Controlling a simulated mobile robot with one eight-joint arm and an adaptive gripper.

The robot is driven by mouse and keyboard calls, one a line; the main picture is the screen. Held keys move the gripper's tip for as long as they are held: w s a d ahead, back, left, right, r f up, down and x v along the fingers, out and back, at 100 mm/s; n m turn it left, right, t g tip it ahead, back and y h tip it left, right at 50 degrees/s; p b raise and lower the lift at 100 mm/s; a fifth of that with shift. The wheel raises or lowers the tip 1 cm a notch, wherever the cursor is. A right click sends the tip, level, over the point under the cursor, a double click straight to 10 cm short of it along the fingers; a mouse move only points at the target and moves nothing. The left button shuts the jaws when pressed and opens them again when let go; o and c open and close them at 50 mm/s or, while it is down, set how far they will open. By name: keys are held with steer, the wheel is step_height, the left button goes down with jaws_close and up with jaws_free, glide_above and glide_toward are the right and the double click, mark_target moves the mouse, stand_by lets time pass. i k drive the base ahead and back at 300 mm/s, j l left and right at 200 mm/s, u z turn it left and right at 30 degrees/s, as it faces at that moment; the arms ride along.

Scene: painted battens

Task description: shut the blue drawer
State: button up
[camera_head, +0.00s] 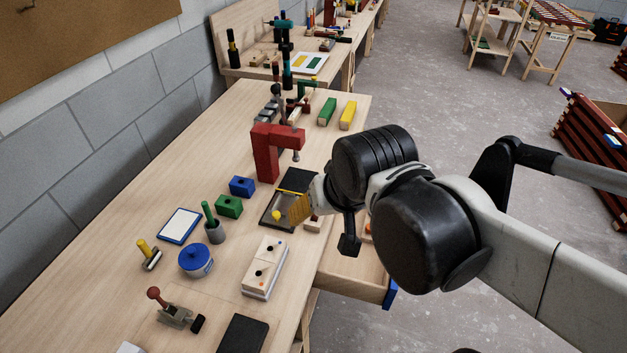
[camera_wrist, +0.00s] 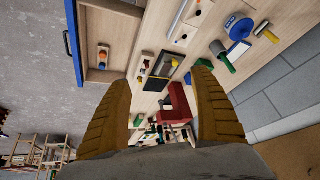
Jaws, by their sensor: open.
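The drawer (camera_head: 352,270) with the blue front (camera_head: 390,293) stands pulled out from the table's right side in the head view. In the wrist view its blue front (camera_wrist: 73,42) is at the upper left, with the wooden inside (camera_wrist: 110,25) beside it. A small object with orange parts (camera_wrist: 103,57) lies in the drawer. My gripper (camera_head: 300,208) is above the table by the black tray, beyond the drawer and apart from it. Its two ribbed fingers are spread wide with nothing between them in the wrist view (camera_wrist: 160,105). My arm hides part of the drawer's far side.
A black tray (camera_head: 268,218) lies below my gripper, and a red clamp-like frame (camera_head: 265,155) stands behind it. A white block with holes (camera_head: 264,268), a blue round pot (camera_head: 196,260) and green and blue blocks (camera_head: 229,206) stand on the table. The floor right of the drawer is clear.

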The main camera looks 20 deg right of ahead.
mark_target(363, 277)
steer(key=l+u, duration=0.1)
steer(key=l, duration=0.45)
steer(key=k+l, duration=0.15)
steer(key=l, duration=0.4)
steer(key=l+u, duration=0.15)
steer(key=l, duration=0.45)
steer(key=k+j+z, duration=0.15)
steer(key=j+z, duration=0.15)
